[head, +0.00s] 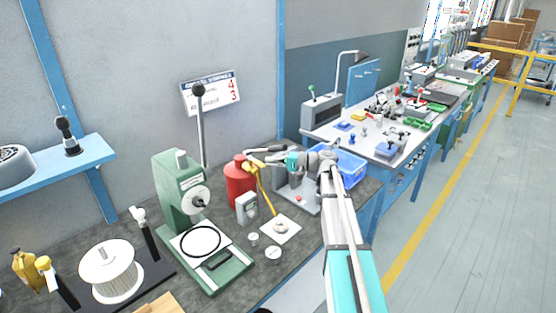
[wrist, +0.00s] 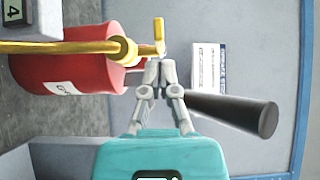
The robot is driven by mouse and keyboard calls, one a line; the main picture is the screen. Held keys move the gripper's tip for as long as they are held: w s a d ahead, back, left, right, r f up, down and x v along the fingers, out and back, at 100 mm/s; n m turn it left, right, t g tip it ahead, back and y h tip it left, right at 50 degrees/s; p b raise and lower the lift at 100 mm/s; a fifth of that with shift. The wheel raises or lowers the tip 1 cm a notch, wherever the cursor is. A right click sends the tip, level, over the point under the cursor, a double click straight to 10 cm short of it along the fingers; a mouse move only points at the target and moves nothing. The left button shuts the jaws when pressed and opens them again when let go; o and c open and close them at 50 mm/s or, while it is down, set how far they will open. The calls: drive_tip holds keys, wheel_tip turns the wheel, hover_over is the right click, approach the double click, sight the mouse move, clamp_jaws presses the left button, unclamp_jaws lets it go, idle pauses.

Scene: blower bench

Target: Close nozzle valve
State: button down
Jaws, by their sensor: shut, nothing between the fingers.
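The red canister (head: 240,186) stands on the dark bench and fills the upper left of the wrist view (wrist: 70,75). A yellow tube (head: 268,196) runs down from its top and crosses the wrist view sideways (wrist: 60,47) to a yellow fitting (wrist: 123,51). A small yellow valve lever (wrist: 158,36) sticks out beside the fitting. My gripper (wrist: 158,64) is shut and empty, its fingertips close by the lever's lower end. I cannot tell whether they touch it. In the head view my gripper (head: 262,161) is at the canister's top, and the lever is too small to make out.
A dark handle (wrist: 240,115) lies right of my fingers in the wrist view. A green press (head: 180,195) stands left of the canister, with a grey box (head: 246,207) in front. A white pad (head: 290,232) lies under the tube's end. A blue bin (head: 352,170) is behind my arm.

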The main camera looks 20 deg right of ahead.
drive_tip(key=shift+s+a, duration=0.15)
drive_tip(key=shift+a, duration=0.15)
drive_tip(key=shift+s+d+t, duration=0.15)
drive_tip(key=shift+d+t, duration=0.15)
drive_tip(key=shift+a+m, duration=0.1)
drive_tip(key=shift+m, duration=0.2)
